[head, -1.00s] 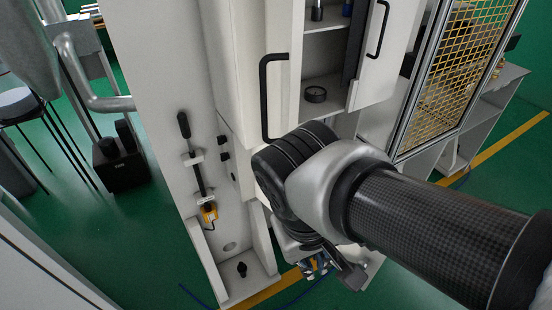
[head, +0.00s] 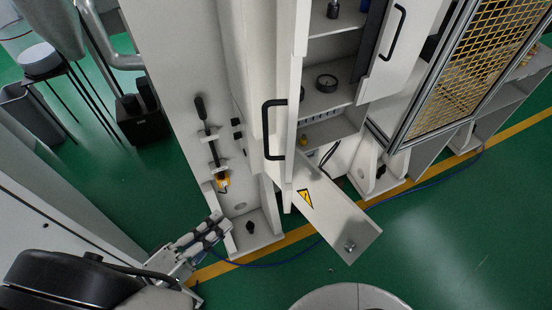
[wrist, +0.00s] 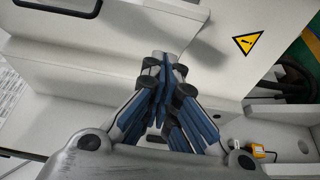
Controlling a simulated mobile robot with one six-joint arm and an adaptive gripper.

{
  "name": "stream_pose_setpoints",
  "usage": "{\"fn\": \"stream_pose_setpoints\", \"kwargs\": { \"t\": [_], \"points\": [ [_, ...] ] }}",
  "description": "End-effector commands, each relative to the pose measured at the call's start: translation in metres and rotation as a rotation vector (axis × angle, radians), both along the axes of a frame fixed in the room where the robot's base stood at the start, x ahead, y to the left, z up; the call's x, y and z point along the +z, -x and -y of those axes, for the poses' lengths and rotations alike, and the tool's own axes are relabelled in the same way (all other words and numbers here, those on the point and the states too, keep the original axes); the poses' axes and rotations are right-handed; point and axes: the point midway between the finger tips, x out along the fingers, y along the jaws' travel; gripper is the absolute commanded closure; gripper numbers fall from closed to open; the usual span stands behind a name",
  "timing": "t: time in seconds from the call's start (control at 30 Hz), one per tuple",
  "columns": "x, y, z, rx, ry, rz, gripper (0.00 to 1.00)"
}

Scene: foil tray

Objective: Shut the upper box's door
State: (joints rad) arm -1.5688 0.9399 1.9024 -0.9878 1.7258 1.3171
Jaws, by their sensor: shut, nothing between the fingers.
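The upper box (head: 318,100) is a pale cabinet with shelves, seen from above in the head view. Its front is open. A pale door (head: 297,95) with a black bar handle (head: 268,130) stands open at its left side. A lower panel (head: 340,222) with a yellow warning triangle juts outward below; it also shows in the wrist view (wrist: 215,75). I cannot tell for certain which panel belongs to which box. My gripper (head: 222,225) is shut and empty, low and left of the doors, apart from them in the head view; its fingers fill the middle of the wrist view (wrist: 165,65).
A second handled door (head: 400,55) stands at the right, beside a yellow mesh guard (head: 490,60). A black round item (head: 326,83) lies on a shelf. A lever with a yellow fitting (head: 210,140) is on the left post. Green floor is free at the lower right.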

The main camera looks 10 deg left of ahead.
Motion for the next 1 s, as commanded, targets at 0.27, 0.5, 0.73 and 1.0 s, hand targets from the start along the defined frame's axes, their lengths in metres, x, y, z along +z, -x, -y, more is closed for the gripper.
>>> {"fn": "stream_pose_setpoints", "kwargs": {
  "t": [0.27, 0.5, 0.73, 1.0],
  "points": [
    [-0.001, -0.019, 0.011, 0.017, 0.005, 0.017, 1.0],
    [0.0, -0.062, 0.041, 0.014, 0.005, 0.013, 1.0],
    [0.0, -0.085, 0.071, 0.017, 0.006, 0.013, 1.0],
    [-0.001, -0.088, 0.09, 0.019, 0.003, 0.014, 1.0]
  ]
}}
